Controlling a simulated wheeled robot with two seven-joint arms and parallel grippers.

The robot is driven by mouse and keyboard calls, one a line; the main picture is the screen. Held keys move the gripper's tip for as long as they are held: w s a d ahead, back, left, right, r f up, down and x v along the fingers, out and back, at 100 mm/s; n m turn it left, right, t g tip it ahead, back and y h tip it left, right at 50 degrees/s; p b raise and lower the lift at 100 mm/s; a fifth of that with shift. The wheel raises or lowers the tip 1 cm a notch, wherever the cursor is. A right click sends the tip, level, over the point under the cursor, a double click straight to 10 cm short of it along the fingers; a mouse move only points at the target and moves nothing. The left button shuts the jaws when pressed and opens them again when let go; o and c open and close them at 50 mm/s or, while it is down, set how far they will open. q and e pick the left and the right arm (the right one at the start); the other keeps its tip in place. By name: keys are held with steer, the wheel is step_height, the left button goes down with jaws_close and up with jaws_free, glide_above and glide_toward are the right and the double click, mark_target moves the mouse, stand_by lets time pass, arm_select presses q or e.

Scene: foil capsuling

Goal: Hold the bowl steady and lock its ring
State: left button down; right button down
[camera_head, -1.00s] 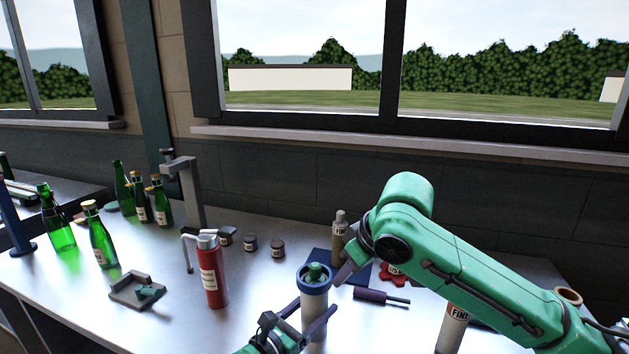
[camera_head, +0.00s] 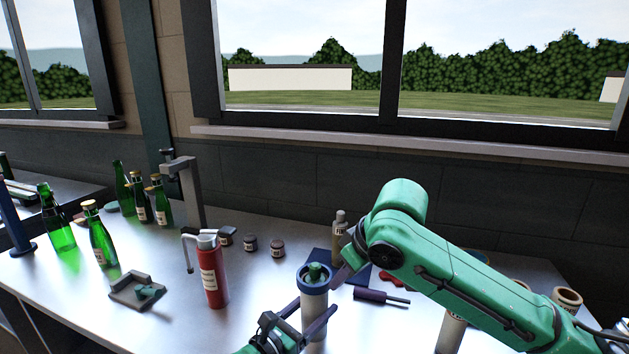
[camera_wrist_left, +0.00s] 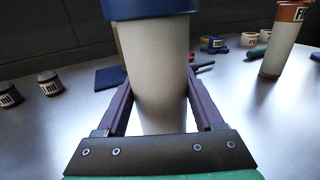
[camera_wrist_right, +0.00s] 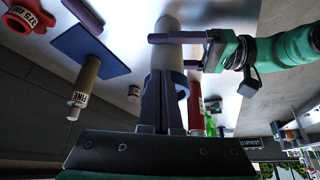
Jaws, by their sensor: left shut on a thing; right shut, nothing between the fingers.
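The bowl (camera_head: 314,300) is a pale upright cylinder at the front of the bench. It carries a blue ring (camera_head: 302,279) at its top, with a green piece (camera_head: 315,270) in the middle. My left gripper (camera_head: 316,310) is shut around the bowl's body below the ring; the left wrist view shows the pale body (camera_wrist_left: 158,80) between the fingers and the blue ring (camera_wrist_left: 150,8) above. My right gripper (camera_head: 338,282) is shut and empty, its fingertips close beside the ring's right side. In the right wrist view the shut fingers partly hide the ring (camera_wrist_right: 181,82); contact cannot be told.
A red bottle (camera_head: 210,278) stands left of the bowl. A purple-handled tool (camera_head: 372,295) lies to the right, near a dark blue mat (camera_head: 322,255) and a small bottle (camera_head: 340,226). Green bottles (camera_head: 102,245) and a grey block (camera_head: 130,290) are further left.

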steer(key=shift+a, duration=0.25)
stand_by(0.3)
arm_select(q)
steer(key=shift+s+d, duration=0.1)
arm_select(e)
steer(key=shift+s+a, duration=0.75)
steer(key=shift+a, duration=0.25)
steer(key=shift+s, duration=0.1)
step_height(320, 180, up, 6)
steer(key=shift+s+d, duration=0.3)
steer(key=shift+d, duration=0.05)
stand_by(0.4)
